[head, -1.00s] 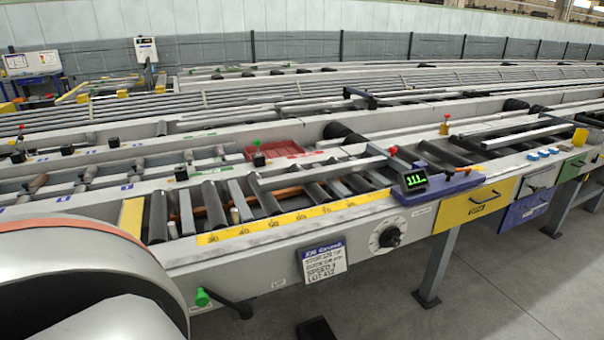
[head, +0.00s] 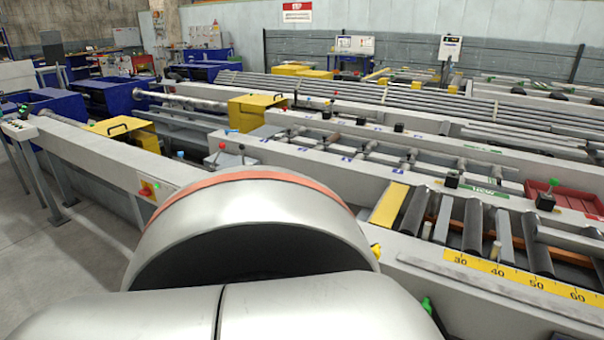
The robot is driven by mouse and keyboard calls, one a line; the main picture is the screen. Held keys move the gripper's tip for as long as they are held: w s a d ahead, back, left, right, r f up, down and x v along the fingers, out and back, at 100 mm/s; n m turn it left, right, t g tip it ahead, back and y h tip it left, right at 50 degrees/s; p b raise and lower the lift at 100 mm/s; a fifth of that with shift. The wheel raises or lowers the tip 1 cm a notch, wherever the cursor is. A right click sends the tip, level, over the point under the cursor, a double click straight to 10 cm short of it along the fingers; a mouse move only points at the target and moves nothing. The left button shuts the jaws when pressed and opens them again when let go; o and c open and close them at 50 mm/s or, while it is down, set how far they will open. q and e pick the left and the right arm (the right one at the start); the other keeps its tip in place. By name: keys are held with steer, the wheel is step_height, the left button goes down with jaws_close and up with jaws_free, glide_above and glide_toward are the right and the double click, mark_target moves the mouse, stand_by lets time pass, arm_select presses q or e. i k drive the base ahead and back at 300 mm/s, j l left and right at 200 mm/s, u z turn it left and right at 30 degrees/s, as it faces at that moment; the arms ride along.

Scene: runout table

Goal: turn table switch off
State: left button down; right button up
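My large silver arm link fills the bottom middle and hides part of the rail just right of the switch. Neither of my grippers is in view.
The roller table with a yellow scale (head: 510,277) runs along the right. A small grey box with red and black knobs (head: 230,158) stands behind my arm. Yellow covers (head: 122,130) and blue machines (head: 100,98) are at the left. Grey floor (head: 75,265) is clear at lower left.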

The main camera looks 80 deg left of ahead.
mark_target(146, 191)
steer(key=u, duration=3.65)
steer(key=i+j+z, duration=0.2)
steer(key=i, duration=0.3)
steer(key=i+j+z, duration=0.15)
steer(key=i, duration=0.3)
steer(key=j, duration=0.1)
